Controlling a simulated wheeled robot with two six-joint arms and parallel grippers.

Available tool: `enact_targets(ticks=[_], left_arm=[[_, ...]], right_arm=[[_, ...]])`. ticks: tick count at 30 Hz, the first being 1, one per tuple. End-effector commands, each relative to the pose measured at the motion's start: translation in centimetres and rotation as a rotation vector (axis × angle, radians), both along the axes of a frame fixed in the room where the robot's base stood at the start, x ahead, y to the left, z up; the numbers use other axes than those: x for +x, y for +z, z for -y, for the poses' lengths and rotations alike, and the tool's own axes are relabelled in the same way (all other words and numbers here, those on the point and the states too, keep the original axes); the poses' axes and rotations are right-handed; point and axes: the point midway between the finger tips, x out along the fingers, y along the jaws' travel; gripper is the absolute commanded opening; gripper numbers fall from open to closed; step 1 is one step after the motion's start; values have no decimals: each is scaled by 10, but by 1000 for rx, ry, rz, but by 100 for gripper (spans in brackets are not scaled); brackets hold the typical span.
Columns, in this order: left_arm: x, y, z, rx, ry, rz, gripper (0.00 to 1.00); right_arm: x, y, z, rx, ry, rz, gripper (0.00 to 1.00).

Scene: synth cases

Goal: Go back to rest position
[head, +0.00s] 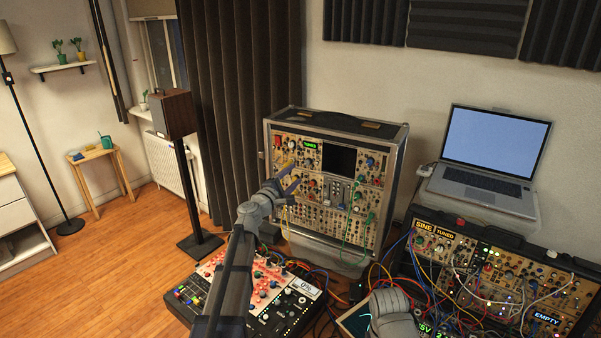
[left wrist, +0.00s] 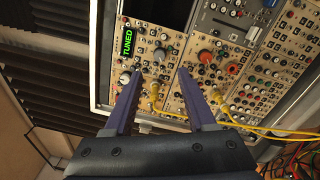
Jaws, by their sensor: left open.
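My left gripper (head: 291,178) is raised in front of the upright synth case (head: 385,190), with its purple fingers pointing at the panel. In the left wrist view the two fingers (left wrist: 162,76) stand apart, with a wide gap. A yellow plug (left wrist: 154,92) with a cable shows in the panel between them, and nothing is clamped. A green "TUNED" display (left wrist: 128,45) is to the left of the fingers. A grey part of my right arm (head: 392,312) shows at the bottom of the head view; its fingers do not show.
A mixer-like red and white panel (head: 208,272) lies below my left arm. A second synth case (head: 450,225) with many patch cables stands at the right, with a laptop (head: 490,150) behind it. A speaker on a stand (head: 172,115) is at the left. Open wooden floor lies further left.

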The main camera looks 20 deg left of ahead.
Motion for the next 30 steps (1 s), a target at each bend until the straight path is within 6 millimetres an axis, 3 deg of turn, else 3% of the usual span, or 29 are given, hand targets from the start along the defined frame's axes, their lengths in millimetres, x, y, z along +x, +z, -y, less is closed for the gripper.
enact_targets(ticks=[4, 7, 11, 14, 18, 22, 26, 30], left_arm=[[-1, -1, 6, 11, -11, -2, 56], [-9, -7, 34, 77, -71, -14, 56], [-36, -30, 106, 265, -241, -47, 56], [-69, -57, 167, 449, -411, -84, 56], [-130, -105, 236, 718, -661, -150, 56], [-202, -153, 276, 987, -906, -233, 56], [-281, -198, 285, 1280, -1158, -348, 56], [-348, -223, 266, 1544, -1360, -489, 56]], right_arm=[[0, 0, 0, 0, 0, 0, 50], [0, 0, 0, 0, 0, 0, 50], [0, 0, 0, 0, 0, 0, 50], [0, 0, 0, 0, 0, 0, 50], [0, 0, 0, 0, 0, 0, 50], [0, 0, 0, 0, 0, 0, 50], [0, 0, 0, 0, 0, 0, 50], [0, 0, 0, 0, 0, 0, 50]])
